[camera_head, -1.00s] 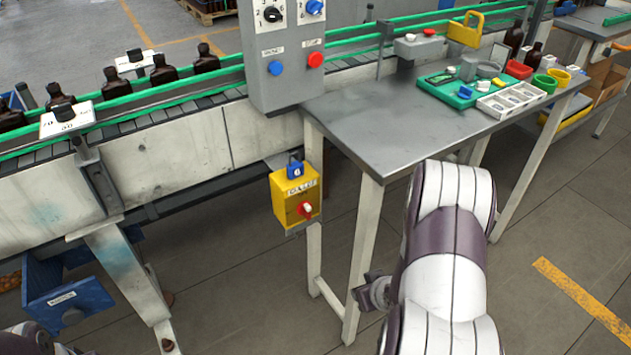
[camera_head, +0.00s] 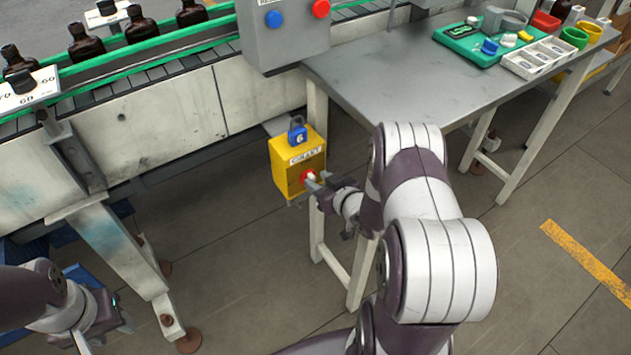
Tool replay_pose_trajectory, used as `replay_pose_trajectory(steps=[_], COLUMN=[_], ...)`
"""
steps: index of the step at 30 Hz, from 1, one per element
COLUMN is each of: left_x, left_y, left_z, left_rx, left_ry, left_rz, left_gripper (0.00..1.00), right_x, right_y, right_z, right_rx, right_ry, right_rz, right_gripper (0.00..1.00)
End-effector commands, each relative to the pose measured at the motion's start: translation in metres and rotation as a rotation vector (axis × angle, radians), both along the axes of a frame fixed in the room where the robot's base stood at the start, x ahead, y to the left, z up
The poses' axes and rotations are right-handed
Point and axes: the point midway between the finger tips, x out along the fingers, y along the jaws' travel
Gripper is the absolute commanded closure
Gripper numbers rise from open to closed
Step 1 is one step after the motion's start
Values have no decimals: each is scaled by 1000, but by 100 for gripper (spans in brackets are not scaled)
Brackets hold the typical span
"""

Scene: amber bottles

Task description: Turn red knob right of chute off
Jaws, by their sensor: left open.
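The red knob (camera_head: 306,175) with a pale handle sits on the front of a yellow box (camera_head: 287,177) fixed by the table leg. A blue padlock (camera_head: 297,130) marked 6 is on top of the box. My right gripper (camera_head: 316,183) is at the knob's right side, its fingers close to or touching the handle. The fingers partly cover the knob, and I cannot tell whether they are shut on it. My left gripper (camera_head: 104,338) is at the lower left, open and empty, far from the box.
A grey table (camera_head: 390,80) stands right of the box, with a green tray (camera_head: 455,42) and a white compartment tray (camera_head: 530,70). A conveyor (camera_head: 130,92) carries amber bottles (camera_head: 87,45) at the left. A blue bin (camera_head: 92,285) is beneath it.

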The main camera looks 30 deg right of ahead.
Motion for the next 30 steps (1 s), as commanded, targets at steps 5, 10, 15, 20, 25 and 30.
replay_pose_trajectory(steps=[5,10,15,20,25,30], left_x=[0,0,0,0,0,0], left_y=[0,0,0,0,0,0], left_z=[-5,-5,-5,-5,-5,-6], left_rx=[0,0,0,0,0,0], left_ry=[0,0,0,0,0,0], left_rz=[0,0,0,0,0,0], left_gripper=[57,57,57,57,57,57], right_x=[18,22,22,21,21,21], right_y=[1,1,1,1,1,2], right_z=[-8,-8,-8,-8,-9,-9], right_rx=[0,0,0,0,-2,-29], right_ry=[1,1,1,1,1,0], right_rz=[1,-2,-2,-1,-1,-1], right_gripper=[61,61,61,100,100,100])
